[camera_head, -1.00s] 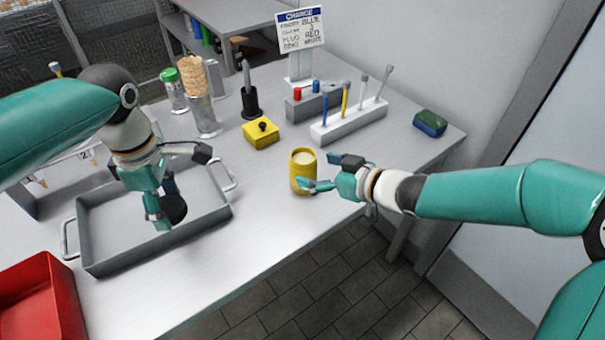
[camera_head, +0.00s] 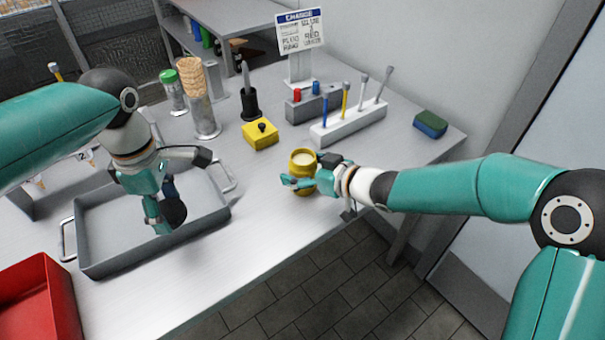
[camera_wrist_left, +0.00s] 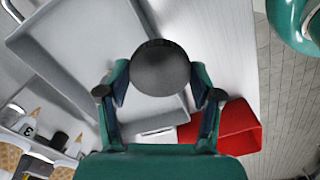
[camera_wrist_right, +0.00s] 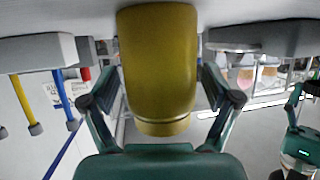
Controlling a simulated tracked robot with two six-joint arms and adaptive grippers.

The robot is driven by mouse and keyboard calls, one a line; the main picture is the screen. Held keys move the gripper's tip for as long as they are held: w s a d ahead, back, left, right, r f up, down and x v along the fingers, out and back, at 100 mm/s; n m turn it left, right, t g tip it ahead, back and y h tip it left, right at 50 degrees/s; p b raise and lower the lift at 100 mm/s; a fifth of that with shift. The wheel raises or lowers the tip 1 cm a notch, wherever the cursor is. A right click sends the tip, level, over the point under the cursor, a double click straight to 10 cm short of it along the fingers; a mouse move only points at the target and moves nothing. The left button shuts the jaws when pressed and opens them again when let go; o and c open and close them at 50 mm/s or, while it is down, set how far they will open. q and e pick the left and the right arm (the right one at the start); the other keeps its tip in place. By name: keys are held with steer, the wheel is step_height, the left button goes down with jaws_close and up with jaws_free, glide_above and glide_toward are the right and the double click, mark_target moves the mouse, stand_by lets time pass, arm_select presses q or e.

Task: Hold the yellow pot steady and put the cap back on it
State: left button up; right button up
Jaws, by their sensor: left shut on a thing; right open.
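The yellow pot (camera_head: 303,161) stands upright on the table with pale contents showing at its open top. My right gripper (camera_head: 307,173) is open around it, one finger on its near side. In the right wrist view the pot (camera_wrist_right: 158,65) is between the two spread fingers (camera_wrist_right: 162,98). My left gripper (camera_head: 180,185) is shut on the dark round cap (camera_head: 173,212), held over the grey tray. In the left wrist view the cap (camera_wrist_left: 160,68) is between the fingertips (camera_wrist_left: 160,90).
The grey tray (camera_head: 150,247) and a red bin (camera_head: 40,300) are at the left. A yellow block with a black knob (camera_head: 260,135), a tool rack (camera_head: 348,124) and a sponge (camera_head: 430,124) stand behind the pot. The tabletop between tray and pot is clear.

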mark_target(303, 161)
steer(key=c, duration=1.4)
arm_select(q)
step_height(303, 161, up, 11)
steer(key=p, duration=1.1)
steer(key=shift+r, duration=0.15)
arm_select(e)
step_height(303, 161, up, 20)
steer(key=o, duration=0.7)
jaws_close()
